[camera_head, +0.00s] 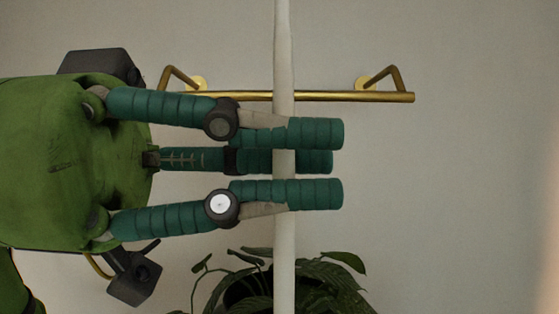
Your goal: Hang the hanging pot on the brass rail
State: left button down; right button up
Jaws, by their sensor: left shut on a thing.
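The brass rail (340,97) is fixed to the wall by two bent brackets and runs level across the upper middle. My left gripper (312,163) comes in from the left, just below the rail in the picture. Its green segmented fingers are shut on the pale upright hanger (284,50) of the hanging pot. The hanger runs past the top edge of the view and crosses in front of the rail. Whether it touches the rail cannot be told. Leaves of the plant (335,282) show at the bottom around the hanger; the pot itself is mostly hidden or out of view.
The plain wall (475,190) fills the background. The room to the right of the gripper and rail looks clear. No other obstacle shows.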

pick_arm(q)
jog(key=shift+w+r, duration=0.15)
jog(key=shift+w, duration=0.5)
jog(key=shift+w+p, duration=0.4)
jog(key=shift+w, duration=1.4)
jog(key=w+f+p, duration=0.1)
jog(key=w+f, duration=0.3)
jog(key=w, duration=0.6)
jog(key=shift+w, duration=0.25)
pick_arm(e)
jog(key=shift+s+r, duration=0.95)
jog(key=shift+s, duration=0.25)
